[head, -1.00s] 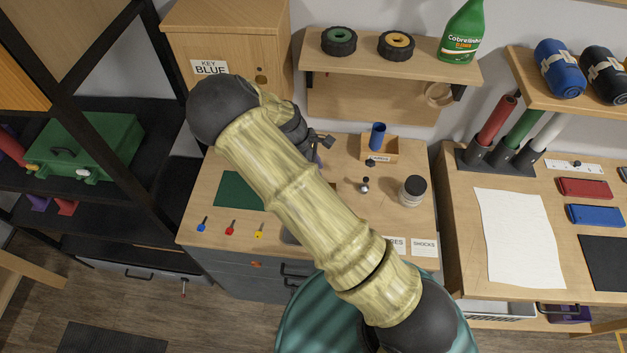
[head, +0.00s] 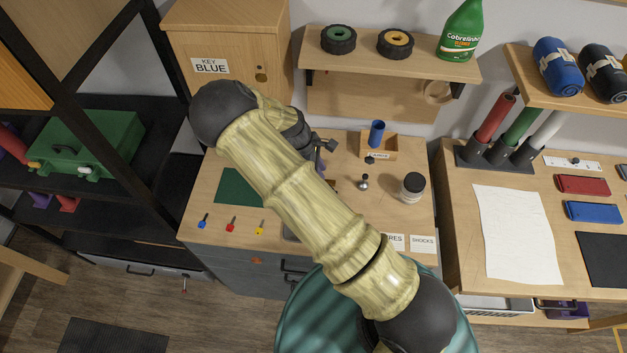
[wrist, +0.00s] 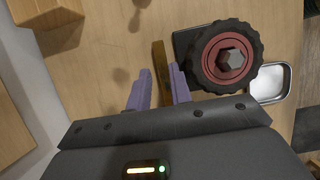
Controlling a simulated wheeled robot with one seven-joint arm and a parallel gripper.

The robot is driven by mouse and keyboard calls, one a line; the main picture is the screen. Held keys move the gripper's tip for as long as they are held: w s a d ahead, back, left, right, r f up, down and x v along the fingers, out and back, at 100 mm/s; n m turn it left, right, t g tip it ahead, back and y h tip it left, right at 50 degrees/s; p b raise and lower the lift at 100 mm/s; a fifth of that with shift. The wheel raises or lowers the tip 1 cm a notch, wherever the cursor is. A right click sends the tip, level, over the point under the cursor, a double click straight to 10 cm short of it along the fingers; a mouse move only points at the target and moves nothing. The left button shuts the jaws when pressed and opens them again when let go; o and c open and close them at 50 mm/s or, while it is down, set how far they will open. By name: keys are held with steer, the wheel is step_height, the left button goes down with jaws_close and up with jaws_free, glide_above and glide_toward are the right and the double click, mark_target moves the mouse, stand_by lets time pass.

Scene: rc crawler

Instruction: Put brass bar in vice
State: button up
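The brass bar (wrist: 160,62) shows in the wrist view as a narrow brownish-gold piece between the two purple fingers of my gripper (wrist: 160,88). In the head view my own arm hides the bar and most of the gripper. A dark grey metal piece with a handle (head: 327,145), perhaps the vice, shows just past my arm at the back of the workbench. Its jaws cannot be made out.
A black wheel with a red hub (wrist: 228,58) lies right of the fingers, beside a metal tray (wrist: 270,82). On the workbench are a green mat (head: 238,188), small coloured keys (head: 230,226), a jar (head: 412,187) and a wooden holder with a blue cylinder (head: 377,134).

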steer(key=p+x, duration=0.1)
steer(key=x, duration=0.1)
steer(key=p+x, duration=0.1)
steer(key=x, duration=0.2)
steer(key=shift+d+r, duration=0.1)
steer(key=shift+d, duration=0.1)
steer(key=shift+a, duration=0.25)
steer(key=shift+s, duration=0.1)
steer(key=shift+d, duration=0.3)
steer(key=shift+a, duration=0.15)
jaws_close()
